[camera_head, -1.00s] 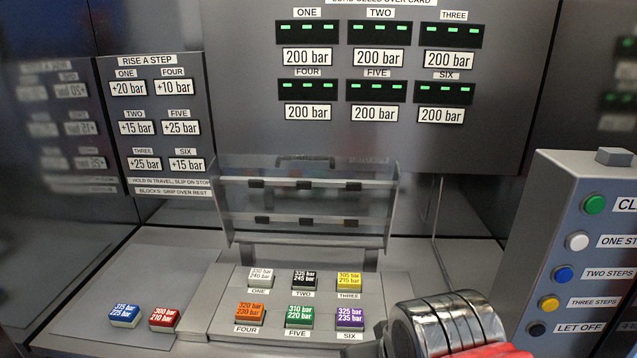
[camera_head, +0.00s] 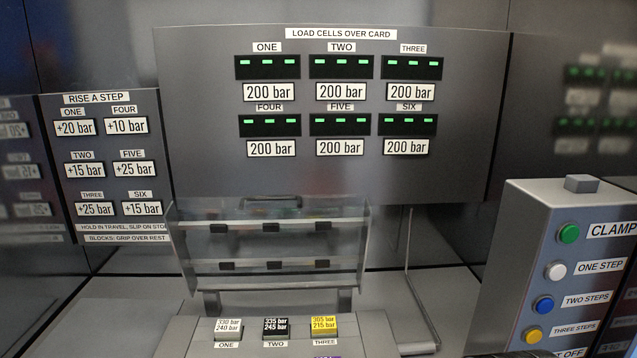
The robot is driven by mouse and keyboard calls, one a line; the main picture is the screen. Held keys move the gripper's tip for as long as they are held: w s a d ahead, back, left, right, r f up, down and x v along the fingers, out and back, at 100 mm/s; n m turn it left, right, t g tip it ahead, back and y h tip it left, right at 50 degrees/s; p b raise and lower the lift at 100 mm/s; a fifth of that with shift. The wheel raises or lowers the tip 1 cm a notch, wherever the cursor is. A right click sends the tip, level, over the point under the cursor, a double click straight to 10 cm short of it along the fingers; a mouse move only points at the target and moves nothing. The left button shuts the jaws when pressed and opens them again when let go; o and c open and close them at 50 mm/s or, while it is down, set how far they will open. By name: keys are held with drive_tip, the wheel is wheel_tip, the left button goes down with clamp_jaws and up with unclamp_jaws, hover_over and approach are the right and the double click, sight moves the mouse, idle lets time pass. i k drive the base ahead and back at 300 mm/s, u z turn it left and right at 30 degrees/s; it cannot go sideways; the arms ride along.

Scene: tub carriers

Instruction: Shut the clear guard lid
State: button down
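The clear guard lid (camera_head: 270,246) stands raised and open at the back of the block panel, with its handle (camera_head: 270,201) along the top edge. Two dark hinge arms join it to the panel below. In front of it are a white block (camera_head: 228,327), a black block (camera_head: 276,327) and a yellow block (camera_head: 324,325) in the row labelled ONE, TWO and THREE. The front row of the panel is mostly cut off by the bottom edge. My gripper is not in view.
A grey button box (camera_head: 560,260) with green, white, blue and yellow buttons stands at the right. Load cell displays (camera_head: 340,125) on the back wall show green lights and 200 bar. A label board (camera_head: 112,165) is at the left. A thin bent rod (camera_head: 408,270) stands right of the lid.

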sight(174, 228)
drive_tip(key=z, duration=1.4)
drive_tip(key=k, duration=1.05)
drive_tip(key=u, duration=1.45)
drive_tip(key=i, duration=0.4)
drive_tip(key=z, duration=0.05)
